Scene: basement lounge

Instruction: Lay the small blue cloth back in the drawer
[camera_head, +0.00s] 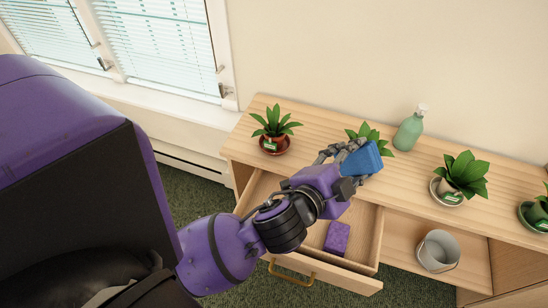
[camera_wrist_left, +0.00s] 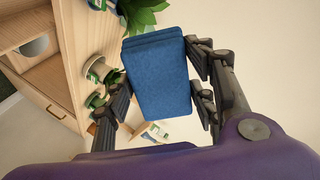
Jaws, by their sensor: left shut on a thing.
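The small blue cloth (camera_head: 362,161) is a folded block in my left gripper (camera_head: 345,158), raised above the wooden cabinet. In the left wrist view the cloth (camera_wrist_left: 158,72) sits between the dark fingers of the left gripper (camera_wrist_left: 160,85), which are shut on it. The drawer (camera_head: 362,242) is pulled open below and in front of the gripper. My left forearm covers part of the drawer's left side. My right gripper does not show in either view.
A purple sponge-like block (camera_head: 337,238) lies in the drawer. Potted plants (camera_head: 275,128) and a green spray bottle (camera_head: 409,130) stand on the cabinet top (camera_head: 330,120). A grey bucket (camera_head: 438,251) stands in the open shelf right of the drawer.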

